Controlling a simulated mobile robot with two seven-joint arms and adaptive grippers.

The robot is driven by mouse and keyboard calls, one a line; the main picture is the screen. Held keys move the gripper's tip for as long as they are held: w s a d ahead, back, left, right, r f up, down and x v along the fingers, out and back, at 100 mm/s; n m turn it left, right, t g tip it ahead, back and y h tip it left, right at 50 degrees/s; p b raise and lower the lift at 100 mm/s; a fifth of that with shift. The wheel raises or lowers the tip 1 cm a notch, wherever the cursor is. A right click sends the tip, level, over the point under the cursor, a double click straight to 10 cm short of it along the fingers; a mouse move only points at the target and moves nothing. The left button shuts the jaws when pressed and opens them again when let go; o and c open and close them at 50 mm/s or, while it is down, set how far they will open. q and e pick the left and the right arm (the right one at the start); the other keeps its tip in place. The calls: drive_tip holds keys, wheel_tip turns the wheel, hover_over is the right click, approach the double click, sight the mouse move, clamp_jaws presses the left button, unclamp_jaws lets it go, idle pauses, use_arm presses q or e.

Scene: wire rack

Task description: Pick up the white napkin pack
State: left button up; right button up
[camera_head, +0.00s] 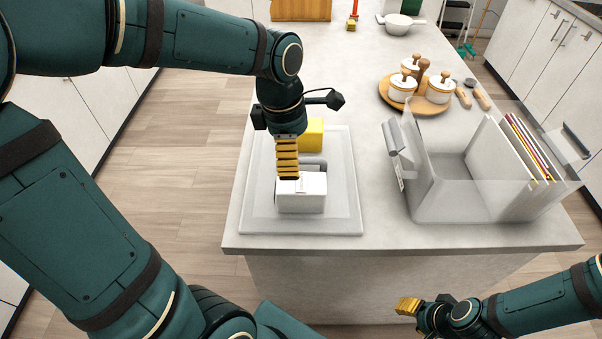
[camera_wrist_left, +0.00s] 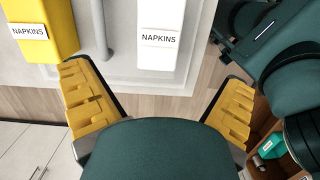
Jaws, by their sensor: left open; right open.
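The white napkin pack (camera_head: 302,196) sits upright on a pale tray (camera_head: 258,215) on the counter. In the left wrist view the pack, labelled NAPKINS (camera_wrist_left: 160,32), lies ahead between my spread fingers. My left gripper (camera_head: 288,172) is open and points down over the back left part of the pack, hiding some of it. In the left wrist view, my left gripper (camera_wrist_left: 158,80) has nothing between its yellow fingers; contact cannot be told. My right gripper (camera_head: 410,306) is open and empty, low in front of the counter, far from the pack.
A yellow napkin pack (camera_head: 313,134) stands on the tray behind the white one, with a grey bar (camera_head: 314,163) between them. Counter between is clear.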

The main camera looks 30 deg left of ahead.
sight(301, 182)
use_arm(q)
drive_tip(key=shift+n, duration=0.4)
wheel_tip(301, 182, down, 6)
drive_tip(key=shift+w+f+b, duration=0.1)
drive_tip(key=shift+w+b, duration=0.05)
drive_tip(key=shift+b, duration=0.85)
drive_tip(key=shift+w+d+f+b, duration=0.1)
drive_tip(key=shift+d+f+b, duration=0.2)
drive_tip(key=shift+f, duration=0.75)
drive_tip(key=shift+w+d+f+b, duration=0.15)
drive_tip(key=shift+f+b, duration=0.15)
drive_tip(key=shift+f, duration=0.7)
drive_tip(key=shift+w+d+f+b, duration=0.1)
drive_tip(key=shift+d+f+b, duration=0.2)
drive_tip(key=shift+f, duration=0.75)
drive_tip(key=c, duration=1.1)
